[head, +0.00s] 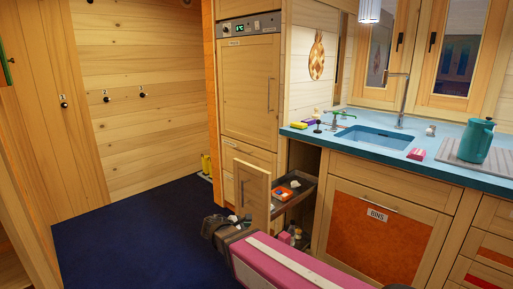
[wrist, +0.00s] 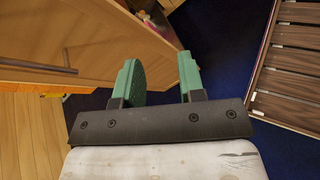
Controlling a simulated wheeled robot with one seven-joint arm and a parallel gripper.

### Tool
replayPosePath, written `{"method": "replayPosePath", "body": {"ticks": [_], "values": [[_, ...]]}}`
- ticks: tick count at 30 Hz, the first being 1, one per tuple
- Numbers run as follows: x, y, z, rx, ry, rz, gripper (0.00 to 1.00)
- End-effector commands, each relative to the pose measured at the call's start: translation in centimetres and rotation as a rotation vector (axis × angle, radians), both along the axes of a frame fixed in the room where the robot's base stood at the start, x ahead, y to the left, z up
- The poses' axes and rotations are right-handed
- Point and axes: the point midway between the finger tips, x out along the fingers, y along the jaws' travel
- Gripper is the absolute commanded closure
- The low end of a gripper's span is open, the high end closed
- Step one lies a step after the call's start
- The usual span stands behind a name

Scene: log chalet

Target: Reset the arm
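My pink arm with a pale stripe (head: 285,262) reaches in from the bottom. The tall wooden front of the pull-out unit (head: 252,190) stands out from the counter, close to my gripper. A wooden front with a dark handle (wrist: 70,62) is left of the fingers in the wrist view.
The pull-out's tray (head: 297,204) holds small items. The dark blue carpet (head: 130,240) is clear at left. A slatted brown thing (wrist: 295,62) is right of my gripper.

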Motion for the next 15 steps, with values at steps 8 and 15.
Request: {"method": "replayPosePath", "body": {"ticks": [8, 15], "values": [[-0.6, -8.6, -3.6, 0.359, -0.033, -0.364, 0.64], [-1.8, -14.2, -6.0, 0.647, -0.096, -0.715, 0.64]]}}
